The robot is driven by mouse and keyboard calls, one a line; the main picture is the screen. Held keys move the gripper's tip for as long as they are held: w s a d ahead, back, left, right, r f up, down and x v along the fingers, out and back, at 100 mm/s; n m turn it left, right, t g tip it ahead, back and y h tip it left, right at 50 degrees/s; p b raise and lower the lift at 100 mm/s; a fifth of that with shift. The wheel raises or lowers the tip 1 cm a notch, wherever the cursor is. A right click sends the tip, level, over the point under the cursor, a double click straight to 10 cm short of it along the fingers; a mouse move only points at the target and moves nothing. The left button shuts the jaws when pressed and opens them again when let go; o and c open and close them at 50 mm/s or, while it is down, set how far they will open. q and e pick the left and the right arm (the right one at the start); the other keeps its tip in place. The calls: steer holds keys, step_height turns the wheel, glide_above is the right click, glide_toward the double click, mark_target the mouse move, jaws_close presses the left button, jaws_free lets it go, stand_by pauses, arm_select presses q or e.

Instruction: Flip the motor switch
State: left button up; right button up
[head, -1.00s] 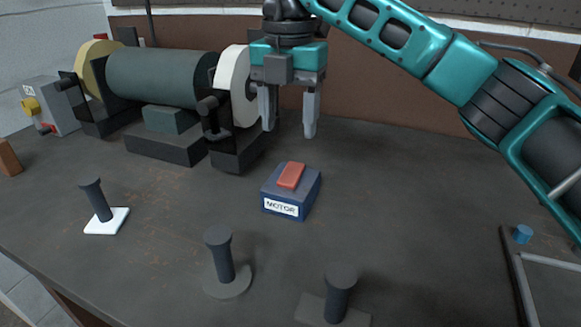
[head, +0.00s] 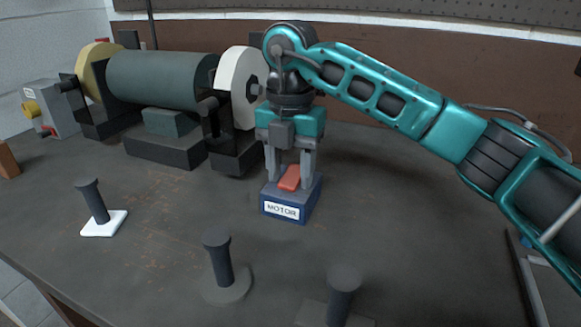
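The motor switch is a blue box (head: 283,209) with a white "MOTOR" label and a red rocker (head: 290,178) on top. It sits on the dark bench in the middle of the head view. My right gripper (head: 289,177) points down over the box, one finger on each side of the rocker. Its fingers are apart, with the rocker showing between them. I cannot tell whether the fingertips touch the box top. My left gripper is not in view.
A bench grinder (head: 160,80) with a yellow and a white wheel stands behind left. A grey box with a yellow knob (head: 31,107) is at far left. Dark posts on a white base (head: 104,223) and on a round base (head: 227,286) stand in front.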

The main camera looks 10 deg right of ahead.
steer(key=c, duration=0.8)
steer(key=p, duration=0.1)
steer(key=g+p, duration=0.1)
steer(key=shift+w+d+r+y+p, duration=0.1)
steer(key=shift+w+r+y+p, duration=0.05)
steer(key=shift+r+y+p, duration=0.2)
steer(key=shift+w+r+g+p, duration=0.1)
steer(key=shift+g+p, duration=0.2)
steer(key=shift+p, duration=0.35)
steer(key=shift+w+d+g+y+p, duration=0.15)
steer(key=shift+g+y+p, duration=0.45)
steer(key=shift+p, duration=0.4)
steer(key=shift+f+g+p, duration=0.25)
steer(key=shift+g+p, duration=0.05)
steer(key=shift+f+y, duration=0.1)
steer(key=shift+y, duration=0.15)
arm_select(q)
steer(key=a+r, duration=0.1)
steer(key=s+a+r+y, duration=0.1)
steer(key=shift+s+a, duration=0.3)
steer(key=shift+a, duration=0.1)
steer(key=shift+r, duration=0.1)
